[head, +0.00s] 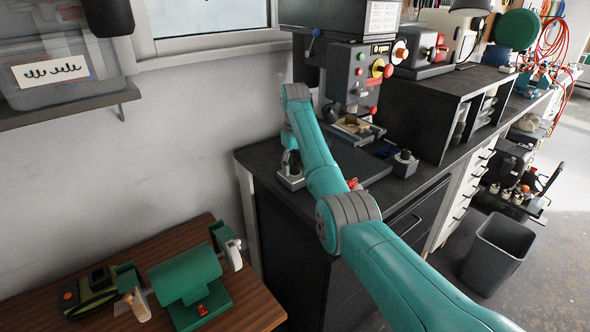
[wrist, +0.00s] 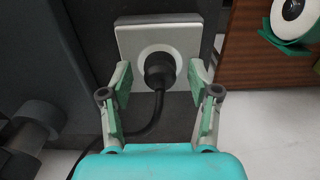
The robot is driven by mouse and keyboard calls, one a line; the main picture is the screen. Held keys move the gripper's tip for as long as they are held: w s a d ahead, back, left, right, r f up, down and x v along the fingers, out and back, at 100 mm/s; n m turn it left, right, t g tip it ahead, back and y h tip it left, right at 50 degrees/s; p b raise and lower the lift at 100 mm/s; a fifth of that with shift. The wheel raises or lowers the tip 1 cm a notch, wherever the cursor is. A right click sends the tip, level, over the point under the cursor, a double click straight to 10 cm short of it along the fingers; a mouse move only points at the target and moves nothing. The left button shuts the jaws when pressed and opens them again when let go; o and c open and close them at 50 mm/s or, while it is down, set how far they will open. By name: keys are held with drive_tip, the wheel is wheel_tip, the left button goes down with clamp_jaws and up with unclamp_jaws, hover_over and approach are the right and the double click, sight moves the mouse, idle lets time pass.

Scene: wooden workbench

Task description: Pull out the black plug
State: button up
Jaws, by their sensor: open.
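A gap shows on both sides, and I see no contact. How far the fingertips reach along the plug is hard to tell.
The head view shows a dark workbench (head: 268,150) with machines, a wooden table (head: 250,300) with green tools, and a grey bin (head: 492,255) on the floor.

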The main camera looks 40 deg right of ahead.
sight(294, 165)
idle(0.4)
clamp_jaws()
drive_tip(key=shift+r, duration=3)
